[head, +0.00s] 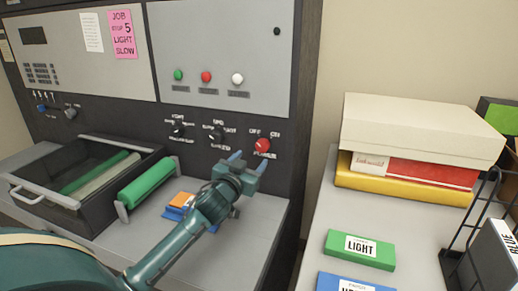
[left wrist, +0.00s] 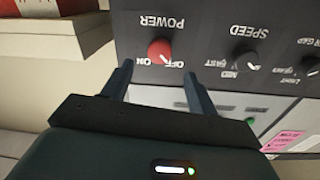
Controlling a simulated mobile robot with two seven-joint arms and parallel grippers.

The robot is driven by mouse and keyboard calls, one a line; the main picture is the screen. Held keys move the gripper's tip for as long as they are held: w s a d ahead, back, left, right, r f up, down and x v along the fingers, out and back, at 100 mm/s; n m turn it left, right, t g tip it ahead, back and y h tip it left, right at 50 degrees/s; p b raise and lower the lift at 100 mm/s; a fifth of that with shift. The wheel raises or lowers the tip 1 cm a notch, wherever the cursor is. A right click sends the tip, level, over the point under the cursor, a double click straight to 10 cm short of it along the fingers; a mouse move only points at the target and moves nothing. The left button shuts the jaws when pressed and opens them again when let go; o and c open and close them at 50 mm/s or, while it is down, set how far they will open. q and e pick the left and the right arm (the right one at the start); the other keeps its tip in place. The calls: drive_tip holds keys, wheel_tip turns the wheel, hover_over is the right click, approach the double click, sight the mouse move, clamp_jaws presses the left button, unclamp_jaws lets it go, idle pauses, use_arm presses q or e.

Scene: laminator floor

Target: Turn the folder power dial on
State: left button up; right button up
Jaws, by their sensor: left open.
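The red power dial (head: 263,146) is on the dark lower panel of the machine, with OFF and ON printed above it and a power label below. It also shows in the left wrist view (left wrist: 159,51), where the panel appears upside down. My left gripper (head: 251,163) is open and empty, just in front of and slightly below the dial. In the left wrist view its fingers (left wrist: 159,70) are spread to either side of the dial, apart from it. My right gripper is not in view.
The speed dial (head: 215,135) and another black dial (head: 178,131) are left of the power dial. Green, red and white buttons sit above. A black tray (head: 92,207) and green roller (head: 147,183) stand at left. Boxes (head: 420,130) and a green LIGHT pack (head: 359,249) are on the right table.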

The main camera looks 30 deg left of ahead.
sight(261, 148)
use_arm(q)
drive_tip(key=w, duration=0.2)
drive_tip(key=w+a, duration=0.1)
drive_tip(key=w, duration=0.2)
drive_tip(key=shift+w+p, duration=0.25)
drive_tip(key=shift+p, duration=0.05)
drive_tip(key=shift+w+a, duration=0.15)
drive_tip(key=shift+w, duration=0.45)
drive_tip(key=c, duration=1)
